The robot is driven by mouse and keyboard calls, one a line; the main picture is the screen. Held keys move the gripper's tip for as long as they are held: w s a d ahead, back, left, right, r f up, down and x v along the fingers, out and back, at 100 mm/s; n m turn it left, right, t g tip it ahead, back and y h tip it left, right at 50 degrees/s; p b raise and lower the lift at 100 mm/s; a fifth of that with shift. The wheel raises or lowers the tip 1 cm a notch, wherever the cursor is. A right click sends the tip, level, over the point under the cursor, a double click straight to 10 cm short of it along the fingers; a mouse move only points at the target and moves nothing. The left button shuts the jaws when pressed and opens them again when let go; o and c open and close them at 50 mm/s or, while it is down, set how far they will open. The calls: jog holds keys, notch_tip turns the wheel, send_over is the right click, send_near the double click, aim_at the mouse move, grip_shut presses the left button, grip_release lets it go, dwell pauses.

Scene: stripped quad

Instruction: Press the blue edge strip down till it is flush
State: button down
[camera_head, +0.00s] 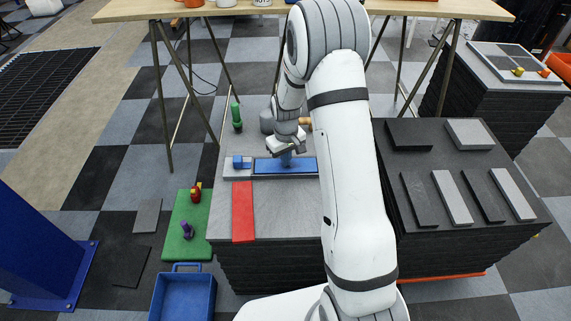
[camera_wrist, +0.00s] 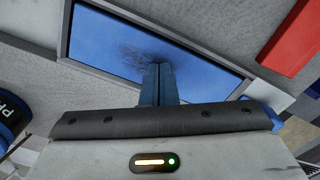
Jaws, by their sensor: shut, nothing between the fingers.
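The blue strip (camera_head: 283,167) lies as a flat blue rectangle in a grey surround on the grey bench, partly hidden by my arm in the head view. In the wrist view the blue strip (camera_wrist: 105,45) fills the upper middle and has a dark smudge or shadow near the fingertips. My gripper (camera_head: 286,162) points down over the strip. In the wrist view my gripper (camera_wrist: 157,68) has its fingers together and empty, with the tips at or just above the blue face. I cannot tell contact, or whether the strip is flush.
A small blue block (camera_head: 238,162) sits left of the strip. A red strip (camera_head: 243,211) lies in front of it. A green upright object (camera_head: 236,116) stands behind. A dark stand (camera_head: 460,215) with grey and black bars is at right. A blue bin (camera_head: 183,296) is front left.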

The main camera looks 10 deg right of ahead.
notch_tip(320, 180, up, 8)
jog(key=p, duration=0.5)
dwell(0.5)
jog(key=shift+f, duration=0.1)
jog(key=s+r+m+t+p, duration=0.1)
jog(key=s+r+p, duration=0.3)
jog(key=r, duration=0.6)
jog(key=s+r+m+p, duration=0.1)
jog(key=s+r+p, duration=0.1)
jog(key=s+r, duration=0.65)
jog(key=s+r+m+t+p, duration=0.1)
jog(key=s+r+p, duration=0.5)
jog(key=s+r, duration=0.8)
notch_tip(320, 180, up, 2)
jog(key=shift+r+m+t+p, duration=0.1)
jog(key=shift+m+t+p, duration=0.2)
jog(key=shift+m+p, duration=0.1)
jog(key=shift+s, duration=0.1)
